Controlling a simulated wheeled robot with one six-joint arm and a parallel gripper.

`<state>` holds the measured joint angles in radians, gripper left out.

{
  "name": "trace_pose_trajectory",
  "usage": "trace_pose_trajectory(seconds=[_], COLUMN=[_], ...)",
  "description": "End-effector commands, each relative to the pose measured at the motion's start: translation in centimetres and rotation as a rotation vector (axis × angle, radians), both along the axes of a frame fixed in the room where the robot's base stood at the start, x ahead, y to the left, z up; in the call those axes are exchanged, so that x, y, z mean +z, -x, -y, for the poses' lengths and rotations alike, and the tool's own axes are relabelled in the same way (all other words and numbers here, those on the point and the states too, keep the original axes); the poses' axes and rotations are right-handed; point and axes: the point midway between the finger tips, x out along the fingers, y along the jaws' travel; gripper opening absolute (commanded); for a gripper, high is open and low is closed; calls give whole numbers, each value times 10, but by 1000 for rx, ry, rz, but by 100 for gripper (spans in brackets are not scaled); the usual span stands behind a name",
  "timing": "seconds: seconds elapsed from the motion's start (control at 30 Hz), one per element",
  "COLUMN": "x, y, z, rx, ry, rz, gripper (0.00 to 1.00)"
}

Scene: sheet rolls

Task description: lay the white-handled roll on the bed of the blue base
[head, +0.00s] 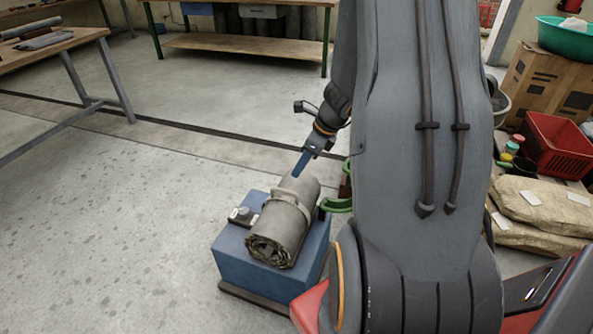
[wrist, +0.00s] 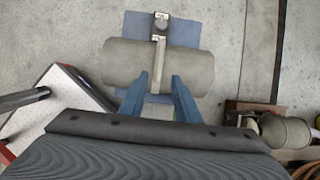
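A grey-green sheet roll (head: 287,222) lies lengthwise on top of the blue base (head: 262,271). A pale strap-like handle (head: 291,198) crosses the roll's middle. In the wrist view the roll (wrist: 120,63) lies across the blue base (wrist: 132,24), with the pale handle (wrist: 158,65) over it. My gripper (head: 300,165) is over the roll's far part in the head view. In the wrist view my gripper (wrist: 160,80) is open, its two blue fingers apart on either side of the handle's line. Whether the fingers touch the roll is unclear.
A small dark-and-white fitting (head: 243,215) sits on the base's left edge. A green curved part (head: 337,204) shows right of the base, partly hidden by my arm. A red crate (head: 556,143) and tan sacks (head: 545,208) stand at right.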

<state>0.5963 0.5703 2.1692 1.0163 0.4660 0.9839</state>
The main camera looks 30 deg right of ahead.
Motion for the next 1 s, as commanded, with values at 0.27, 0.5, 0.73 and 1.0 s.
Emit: trace_pose_trajectory(seconds=[0.27, 0.5, 0.73, 1.0], x=[40, 107, 148, 165], y=[6, 57, 132, 178], z=[-50, -160, -217, -226], rx=[320, 1178, 1971, 2461], ry=[71, 256, 417, 510], rz=[43, 148, 218, 230], gripper=[29, 29, 29, 29])
